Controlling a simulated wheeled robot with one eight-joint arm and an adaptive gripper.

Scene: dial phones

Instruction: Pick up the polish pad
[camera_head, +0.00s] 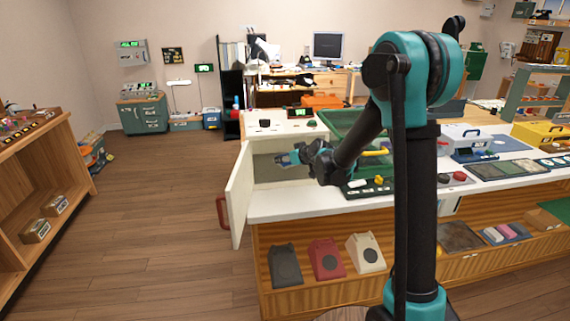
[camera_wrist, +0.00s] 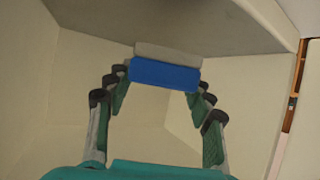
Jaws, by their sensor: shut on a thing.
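The polish pad, a small blue block with a grey layer, shows in the wrist view (camera_wrist: 165,75) between the fingertips of my gripper (camera_wrist: 161,84). The fingers are shut on its two ends. In the head view my gripper (camera_head: 297,156) reaches left into the open white cabinet (camera_head: 268,168), and a bit of the pad (camera_head: 283,160) shows at its tip. The wrist view shows pale cabinet walls and a grey surface close around the pad. I cannot tell whether the pad touches a wall.
The cabinet door (camera_head: 239,196) stands open at the left, with a red handle. A green bin (camera_head: 352,124) and a device with buttons (camera_head: 370,187) are on the white counter beside my arm. Phones sit on the shelf below.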

